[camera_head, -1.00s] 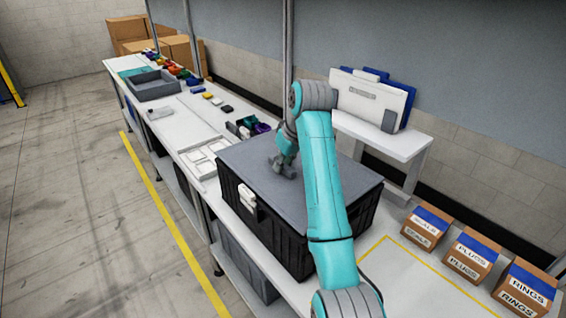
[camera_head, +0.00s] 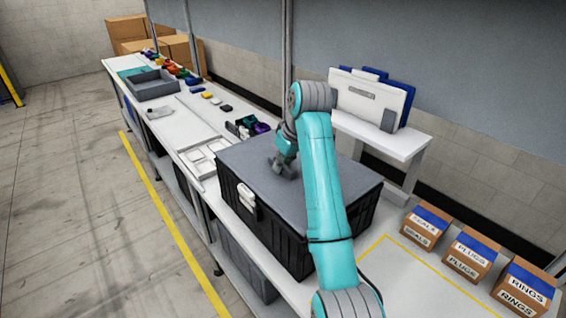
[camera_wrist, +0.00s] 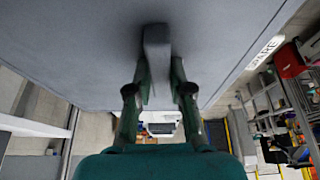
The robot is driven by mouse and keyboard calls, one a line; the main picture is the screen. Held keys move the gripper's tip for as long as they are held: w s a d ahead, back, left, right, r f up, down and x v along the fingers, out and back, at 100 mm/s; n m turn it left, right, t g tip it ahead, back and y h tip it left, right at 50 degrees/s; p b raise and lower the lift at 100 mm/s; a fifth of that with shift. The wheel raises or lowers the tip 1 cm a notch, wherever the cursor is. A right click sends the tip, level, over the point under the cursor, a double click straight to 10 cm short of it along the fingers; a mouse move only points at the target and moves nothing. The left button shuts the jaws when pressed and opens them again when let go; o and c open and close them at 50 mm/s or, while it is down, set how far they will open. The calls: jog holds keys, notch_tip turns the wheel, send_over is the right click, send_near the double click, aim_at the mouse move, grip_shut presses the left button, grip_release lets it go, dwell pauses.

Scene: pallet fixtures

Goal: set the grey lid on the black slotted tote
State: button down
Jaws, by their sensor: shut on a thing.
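The grey lid (camera_head: 262,166) lies flat over the top of the black slotted tote (camera_head: 262,222) on the bench. In the head view its edges line up closely with the tote's rim; I cannot tell whether it is fully seated. In the wrist view the gripper (camera_wrist: 157,85) is shut on the lid's upright handle (camera_wrist: 156,45), and the lid's grey surface (camera_wrist: 70,40) fills the upper part. My arm hides part of the lid and tote.
Boxes marked SEALS (camera_head: 427,225), PLUGS (camera_head: 470,252) and RINGS (camera_head: 524,288) stand to the right. A white side table (camera_head: 385,138) with panels is behind.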

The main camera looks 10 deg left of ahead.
jog(key=shift+f, duration=0.5)
dwell(0.3)
jog(key=c, duration=1)
grip_release()
jog(key=shift+o, duration=0.2)
